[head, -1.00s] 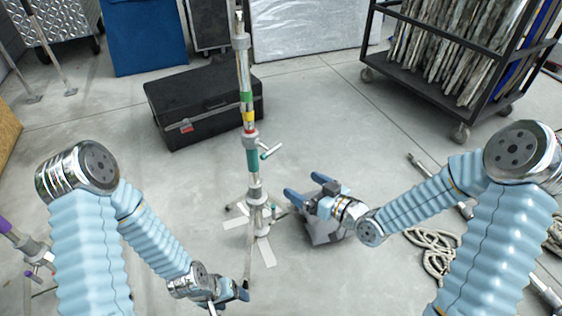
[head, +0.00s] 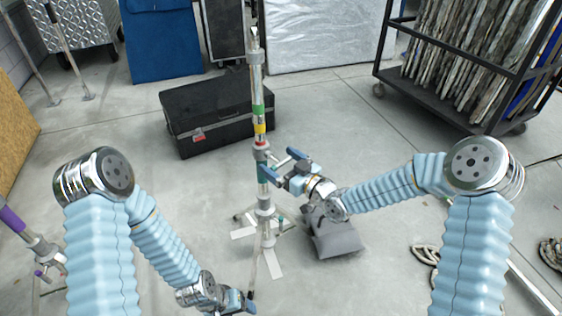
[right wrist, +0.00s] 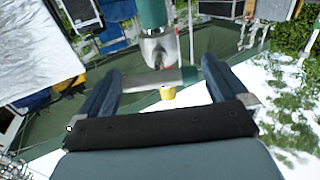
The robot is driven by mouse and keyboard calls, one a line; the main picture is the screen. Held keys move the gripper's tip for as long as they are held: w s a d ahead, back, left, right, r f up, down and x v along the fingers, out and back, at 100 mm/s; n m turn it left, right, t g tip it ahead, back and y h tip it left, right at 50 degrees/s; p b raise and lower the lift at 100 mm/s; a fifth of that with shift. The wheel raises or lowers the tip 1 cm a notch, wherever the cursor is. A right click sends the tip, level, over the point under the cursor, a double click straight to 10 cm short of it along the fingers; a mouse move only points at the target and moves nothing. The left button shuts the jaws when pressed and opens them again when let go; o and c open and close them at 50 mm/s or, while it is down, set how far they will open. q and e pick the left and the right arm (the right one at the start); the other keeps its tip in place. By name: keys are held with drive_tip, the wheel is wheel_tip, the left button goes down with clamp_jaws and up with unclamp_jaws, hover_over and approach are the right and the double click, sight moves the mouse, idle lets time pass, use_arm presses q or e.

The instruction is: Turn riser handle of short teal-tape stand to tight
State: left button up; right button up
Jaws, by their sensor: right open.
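The stand (head: 258,82) is upright, left of centre in the head view, with green, yellow, red and teal tape bands on its pole. In the right wrist view its teal section (right wrist: 152,12) and metal collar (right wrist: 157,50) show, with the riser handle's bar (right wrist: 150,81) lying crosswise. My right gripper (head: 281,164) is at the teal band, right beside the pole. Its fingers are open, one on either side of the handle (right wrist: 160,84), with gaps visible. In the head view this gripper mostly hides the handle. My left gripper (head: 238,301) is low, left of the stand's feet; its jaws are unclear.
A black case (head: 215,115) lies behind the stand. A grey sandbag (head: 333,238) sits on the floor under my right forearm. A cart of panels (head: 450,95) stands back right. A purple-taped stand (head: 14,222) is at far left, and rope (head: 425,262) lies right.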

drive_tip(key=c, duration=0.9)
